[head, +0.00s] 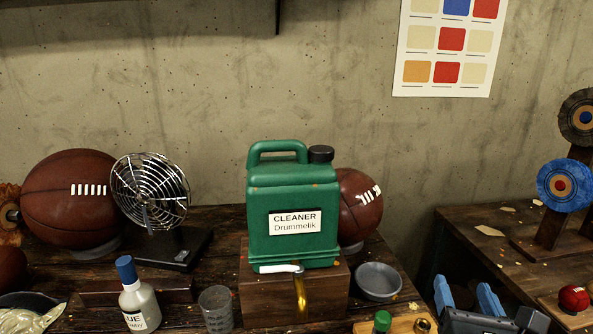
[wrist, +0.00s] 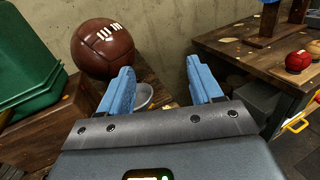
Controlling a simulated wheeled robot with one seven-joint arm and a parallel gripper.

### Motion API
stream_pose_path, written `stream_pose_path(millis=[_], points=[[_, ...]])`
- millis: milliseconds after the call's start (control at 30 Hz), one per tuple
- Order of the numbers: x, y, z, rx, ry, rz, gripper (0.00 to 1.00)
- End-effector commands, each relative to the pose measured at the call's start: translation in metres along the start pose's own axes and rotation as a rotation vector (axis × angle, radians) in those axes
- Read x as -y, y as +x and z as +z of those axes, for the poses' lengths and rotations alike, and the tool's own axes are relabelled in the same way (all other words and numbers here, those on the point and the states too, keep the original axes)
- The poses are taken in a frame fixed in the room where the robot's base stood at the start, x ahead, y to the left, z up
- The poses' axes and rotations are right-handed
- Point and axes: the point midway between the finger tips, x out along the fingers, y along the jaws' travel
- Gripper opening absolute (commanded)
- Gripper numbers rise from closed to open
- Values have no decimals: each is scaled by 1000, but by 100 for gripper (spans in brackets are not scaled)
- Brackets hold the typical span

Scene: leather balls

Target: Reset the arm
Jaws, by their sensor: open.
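My gripper (head: 466,300) shows at the bottom right of the head view, with its blue fingers pointing up and away. In the wrist view my gripper (wrist: 165,92) has its two blue fingers spread wide with nothing between them. It is open and empty, over the gap between the two workbenches. The rest of my arm is cut off by the bottom edge of the head view.
The left bench holds a green cleaner canister (head: 292,200) on a wooden block (head: 325,293), a grey bowl (head: 378,281), a fan (head: 150,190), a glue bottle (head: 138,300) and leather balls (head: 70,205). The right bench (head: 470,228) has rosettes (head: 565,186) and a red ball (head: 573,298).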

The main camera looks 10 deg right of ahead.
Motion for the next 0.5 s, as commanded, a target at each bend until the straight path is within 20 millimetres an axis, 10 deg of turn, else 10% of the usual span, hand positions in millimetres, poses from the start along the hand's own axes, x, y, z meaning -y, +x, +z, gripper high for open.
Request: stream_pose_path(millis=[500], points=[[10,-190,-79,-347,1335,87,65]])
